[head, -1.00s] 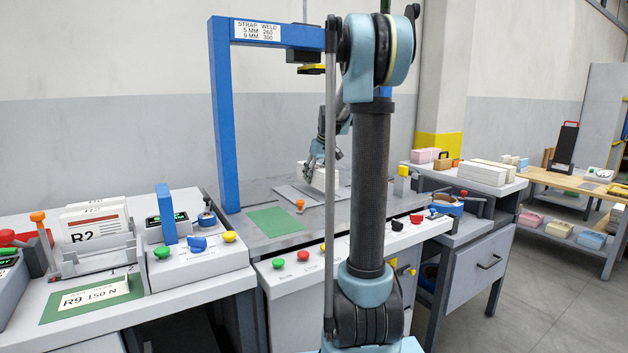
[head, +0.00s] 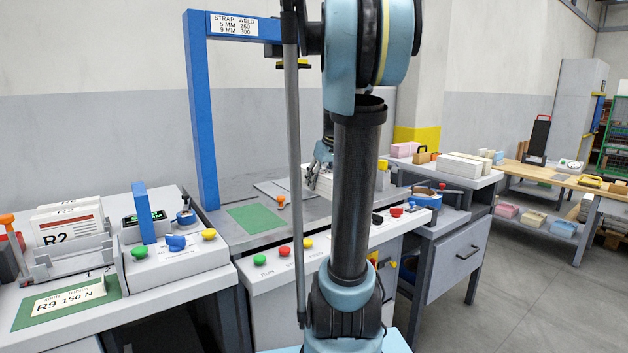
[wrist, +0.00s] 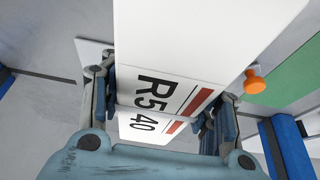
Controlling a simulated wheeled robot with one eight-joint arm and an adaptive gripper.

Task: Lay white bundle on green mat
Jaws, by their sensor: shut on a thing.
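The white bundle (wrist: 205,40), labelled R5 40 with a red stripe, fills the middle of the wrist view. My gripper (wrist: 160,108) is shut on it, with a finger on each side. In the head view my gripper (head: 324,158) and the bundle (head: 318,182) show over the strapping bench, partly hidden by my arm. The green mat (head: 257,219) lies bare on that bench, left of and nearer than the bundle. It also shows at the right of the wrist view (wrist: 290,70), apart from the bundle.
An orange knob (head: 281,201) stands between mat and bundle. A blue frame (head: 200,120) rises at the bench's left. A row of coloured buttons (head: 284,251) lines the front. Another green mat (head: 28,318) on the left bench carries an R9 150 N block (head: 70,300).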

